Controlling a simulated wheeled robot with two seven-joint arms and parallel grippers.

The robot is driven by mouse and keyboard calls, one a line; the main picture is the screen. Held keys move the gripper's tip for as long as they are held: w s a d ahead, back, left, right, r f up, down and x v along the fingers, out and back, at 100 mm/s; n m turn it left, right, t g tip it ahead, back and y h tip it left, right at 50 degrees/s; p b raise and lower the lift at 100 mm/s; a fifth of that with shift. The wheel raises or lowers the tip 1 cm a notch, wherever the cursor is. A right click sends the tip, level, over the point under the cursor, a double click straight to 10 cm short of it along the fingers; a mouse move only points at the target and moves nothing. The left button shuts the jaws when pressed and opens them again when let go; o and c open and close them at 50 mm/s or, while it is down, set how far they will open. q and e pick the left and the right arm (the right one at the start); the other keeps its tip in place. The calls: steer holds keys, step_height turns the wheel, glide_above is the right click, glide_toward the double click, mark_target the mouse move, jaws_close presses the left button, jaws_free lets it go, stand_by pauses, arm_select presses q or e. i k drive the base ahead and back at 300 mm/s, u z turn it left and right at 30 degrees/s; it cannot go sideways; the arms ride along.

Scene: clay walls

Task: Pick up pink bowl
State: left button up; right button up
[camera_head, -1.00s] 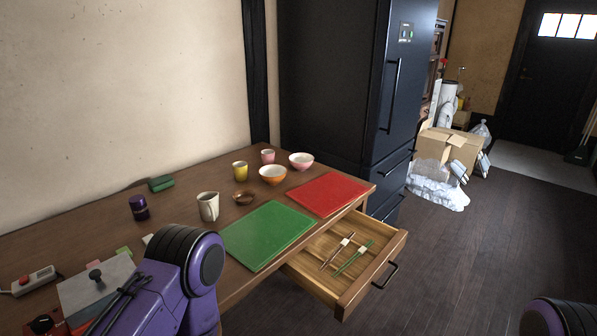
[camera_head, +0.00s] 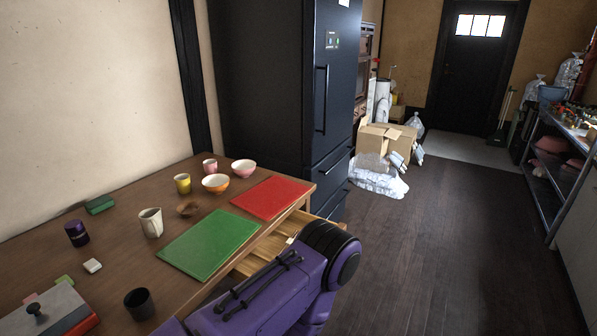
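The pink bowl (camera_head: 243,169) stands upright at the far end of the wooden table (camera_head: 120,228), behind the red mat and beside the orange bowl. Its inside is pale. A purple arm of mine with a black joint crosses the lower middle of the view, in front of the table. No gripper fingers show in this view. Nothing touches the pink bowl except the table.
An orange bowl (camera_head: 215,183), yellow cup (camera_head: 183,184), pink cup (camera_head: 210,166) and small brown bowl (camera_head: 188,208) stand near it. A red mat (camera_head: 272,197) and green mat (camera_head: 209,246) lie in front. An open drawer (camera_head: 262,250) juts out, partly hidden by my arm. The floor (camera_head: 430,230) is clear.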

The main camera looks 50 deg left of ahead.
mark_target(244, 168)
steer(key=z, duration=0.05)
steer(key=i, duration=3.25)
steer(key=u, duration=1.9)
